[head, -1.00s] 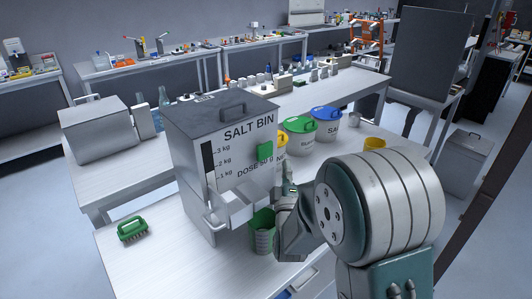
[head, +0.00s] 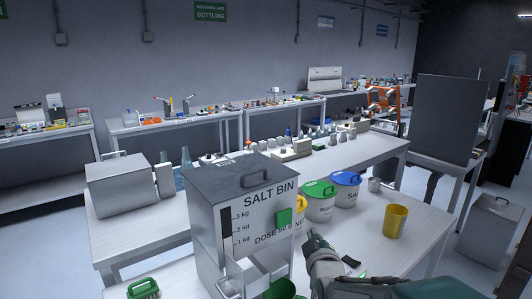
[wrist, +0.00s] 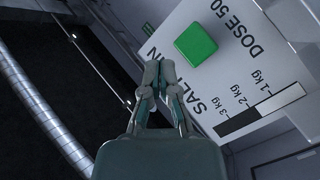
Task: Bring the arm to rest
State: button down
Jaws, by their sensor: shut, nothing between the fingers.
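My gripper (wrist: 157,72) is shut and empty in the wrist view, its fingertips together. In the head view my gripper (head: 316,240) is at the lower middle, just right of the salt bin (head: 216,200). The bin is a grey metal box with a dose scale and a green button (head: 284,217) on its front. In the wrist view the bin's panel, tilted in the picture, shows its green button (wrist: 196,45) to the right of the fingertips, apart from them. Under the bin's chute, the top of a green cup (head: 280,289) shows at the bottom edge.
A yellow cup (head: 395,221) stands right of my arm. Green-lidded (head: 318,203) and blue-lidded (head: 346,189) tubs stand behind my gripper. A green brush (head: 142,289) lies at the lower left. A metal box (head: 118,184) stands behind the bin on the left.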

jog(key=s+d+f+m+g, duration=0.1)
jog(key=s+m+g, duration=0.3)
jog(key=s, duration=0.9)
jog(key=s+d+f+m+g, duration=0.1)
jog(key=s+d+m+g, duration=0.2)
jog(key=s, duration=1.1)
jog(key=m+g, duration=0.2)
jog(key=g, duration=0.2)
jog(key=shift+s, duration=0.25)
jog(key=shift+w+r, duration=0.1)
